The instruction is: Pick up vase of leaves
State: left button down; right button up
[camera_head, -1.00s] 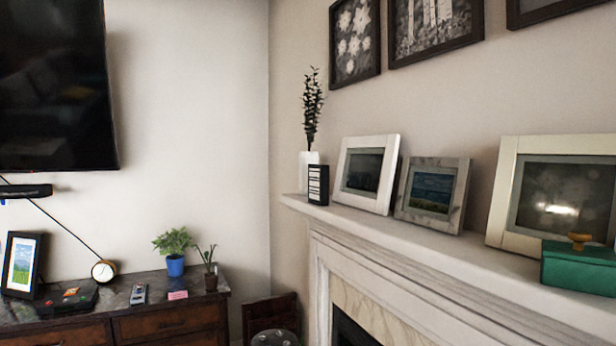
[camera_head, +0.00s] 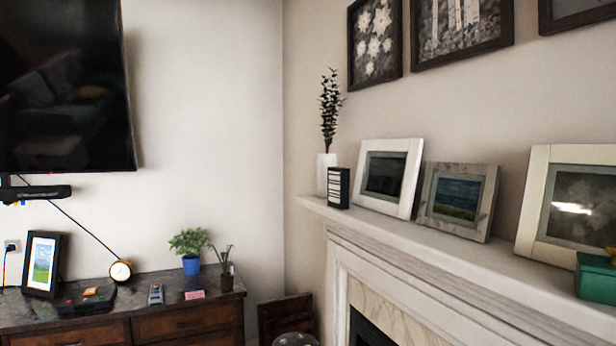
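A white vase (camera_head: 322,174) with tall dark leaves (camera_head: 330,112) stands upright at the far left end of the white mantel (camera_head: 430,250). A small black and white box-like object (camera_head: 338,188) stands just in front of it and hides part of the vase. On the dresser at left are a blue pot with a green leafy plant (camera_head: 189,250) and a small dark pot with a thin plant (camera_head: 226,268). Neither of my grippers shows in the view.
Framed pictures (camera_head: 388,178) (camera_head: 457,201) (camera_head: 574,205) lean along the mantel, with a green box (camera_head: 596,277) at right. A dark dresser (camera_head: 130,309) stands left, below a wall television (camera_head: 66,88). A dark wooden object (camera_head: 286,314) stands between dresser and fireplace.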

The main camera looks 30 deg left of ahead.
aim_at(325, 160)
jog(key=i+j+u, duration=0.3)
jog(key=j+u, duration=0.2)
jog(key=i+j+u, duration=0.3)
jog(key=u, duration=0.15)
jog(key=i+j+u, duration=0.3)
jog(key=i, duration=0.35)
jog(key=i+j+u, duration=0.1)
jog(key=i+u, duration=0.2)
jog(key=i, duration=0.4)
jog(key=i+j+z, duration=0.2)
jog(key=i+z, duration=0.25)
jog(key=i+j+z, duration=0.45)
jog(key=i+l, duration=0.05)
jog(key=i, duration=0.05)
